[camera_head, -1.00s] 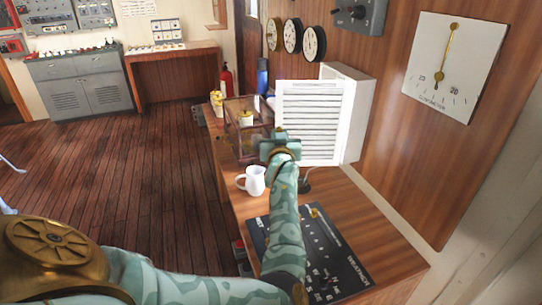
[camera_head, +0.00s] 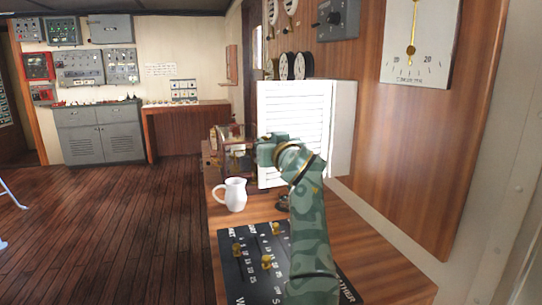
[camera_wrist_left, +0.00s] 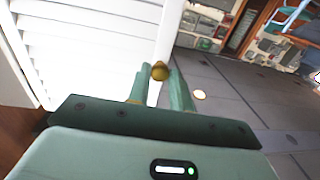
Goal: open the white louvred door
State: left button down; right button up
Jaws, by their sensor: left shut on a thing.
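The white louvred door (camera_head: 300,125) is on the front of a white cabinet (camera_head: 342,130) that stands on the wooden counter against the wall. My left gripper (camera_head: 266,150) is at the left edge of the door. In the left wrist view the louvred door (camera_wrist_left: 90,40) fills the upper left, and my left gripper's fingers (camera_wrist_left: 160,88) are shut on a small brass knob (camera_wrist_left: 159,71) at the door's edge. In the head view the knob is hidden by the gripper. How far the door stands open is hard to tell. My right gripper is not in view.
A white mug (camera_head: 232,194) stands on the counter (camera_head: 350,235) in front of the cabinet. A black panel with brass knobs (camera_head: 255,270) lies nearer. A glass-sided wooden box (camera_head: 232,158) is behind the gripper. Open wooden floor (camera_head: 110,220) lies to the left.

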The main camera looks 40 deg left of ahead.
pick_arm(q)
jog(key=shift+d, duration=0.1)
dwell(0.3)
jog(key=c, duration=1.3)
grip_release()
jog(key=shift+o, duration=0.2)
jog(key=p+v, duration=0.3)
jog(key=v, duration=1.3)
jog(key=shift+d, duration=0.2)
